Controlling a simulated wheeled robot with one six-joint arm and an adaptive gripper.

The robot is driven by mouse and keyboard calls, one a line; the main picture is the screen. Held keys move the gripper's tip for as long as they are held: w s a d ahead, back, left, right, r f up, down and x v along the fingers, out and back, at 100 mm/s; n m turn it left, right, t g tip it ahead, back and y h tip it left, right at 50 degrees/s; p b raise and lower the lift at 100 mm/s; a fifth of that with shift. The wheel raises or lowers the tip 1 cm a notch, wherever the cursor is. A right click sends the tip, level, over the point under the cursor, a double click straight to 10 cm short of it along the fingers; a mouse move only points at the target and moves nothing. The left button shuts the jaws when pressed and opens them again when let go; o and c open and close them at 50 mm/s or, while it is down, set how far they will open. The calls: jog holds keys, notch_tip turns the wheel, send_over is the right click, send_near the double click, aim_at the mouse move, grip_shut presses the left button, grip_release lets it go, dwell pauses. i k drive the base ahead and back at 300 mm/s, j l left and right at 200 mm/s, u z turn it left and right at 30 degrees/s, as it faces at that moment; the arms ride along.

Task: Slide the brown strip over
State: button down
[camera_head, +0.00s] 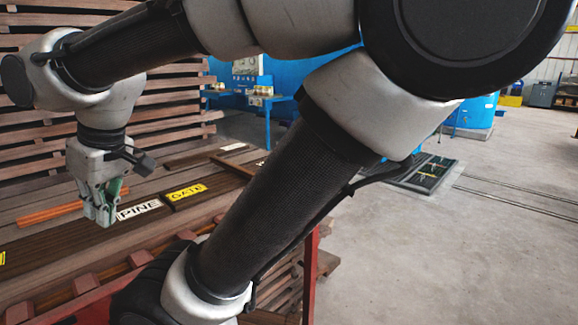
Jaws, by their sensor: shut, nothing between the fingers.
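My gripper (105,218) points down over the stack of boards at the left, its fingers shut and empty. Its tips are close above a dark board, left of the white PINE label (138,210); whether they touch it I cannot tell. A thin brown strip (233,165) lies aslant on the boards to the right, behind the yellow GATE label (187,192), and my arm partly hides its right end.
Slatted wooden stacks (30,120) rise behind the boards. A red frame (311,270) stands at the stack's right side. Blue benches (268,103) stand farther back. The grey floor (440,260) at the right is open. My arm crosses the middle of the view.

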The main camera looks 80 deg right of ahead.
aim_at(234, 168)
jog(key=z, duration=1.85)
jog(key=i+l+u, duration=0.25)
jog(key=l+u, duration=0.2)
jog(key=l, duration=0.25)
jog(key=i+l+u, duration=0.25)
jog(key=l, duration=0.15)
jog(key=l+u, duration=0.2)
jog(key=l, duration=0.2)
